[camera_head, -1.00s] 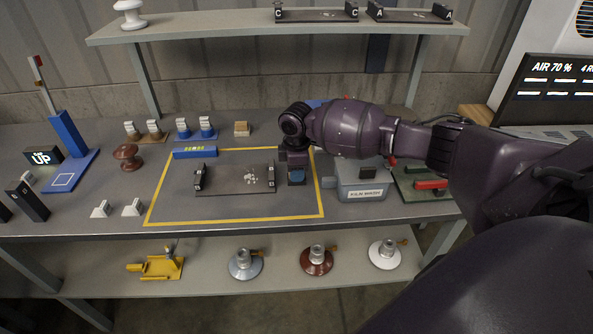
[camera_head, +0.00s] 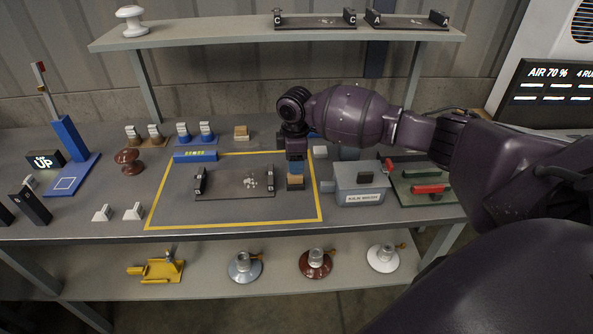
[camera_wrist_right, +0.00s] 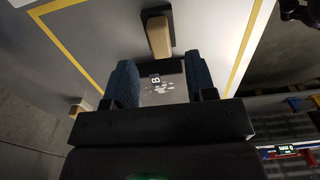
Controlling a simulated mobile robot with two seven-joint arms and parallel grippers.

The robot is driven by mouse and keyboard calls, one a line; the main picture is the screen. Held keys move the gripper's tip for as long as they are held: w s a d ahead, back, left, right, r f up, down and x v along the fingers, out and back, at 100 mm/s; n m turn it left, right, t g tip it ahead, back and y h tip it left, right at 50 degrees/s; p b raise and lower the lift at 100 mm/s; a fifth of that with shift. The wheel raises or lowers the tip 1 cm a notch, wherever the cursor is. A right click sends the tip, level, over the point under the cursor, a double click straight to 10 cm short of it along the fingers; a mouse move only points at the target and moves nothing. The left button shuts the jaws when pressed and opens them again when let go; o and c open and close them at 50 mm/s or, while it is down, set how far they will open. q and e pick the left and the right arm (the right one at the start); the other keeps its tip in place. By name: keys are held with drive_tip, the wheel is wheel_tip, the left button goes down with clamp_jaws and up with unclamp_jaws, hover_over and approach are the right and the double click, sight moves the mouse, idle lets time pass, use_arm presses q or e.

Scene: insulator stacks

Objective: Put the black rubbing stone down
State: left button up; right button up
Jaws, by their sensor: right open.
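The black rubbing stone (camera_head: 295,184), a dark block with a tan wooden back, rests on the bench mat beside the right end of the dark plate with pale spots (camera_head: 235,182). In the right wrist view the stone (camera_wrist_right: 158,36) lies just beyond the fingertips, and the plate (camera_wrist_right: 165,85) with a letter B shows between the fingers. My right gripper (camera_head: 296,162) points down above the stone, open, with blue finger pads; it also shows in the wrist view (camera_wrist_right: 162,75). The left gripper is not in view.
A yellow outline (camera_head: 160,196) surrounds the plate and stone. A blue block (camera_head: 195,155) and a tan block (camera_head: 241,132) sit behind. An upper shelf (camera_head: 215,35) runs along the back.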

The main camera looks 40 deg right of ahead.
wheel_tip(320, 180, up, 6)
drive_tip(key=shift+r+p, duration=0.2)
drive_tip(key=shift+p, duration=0.2)
idle(0.4)
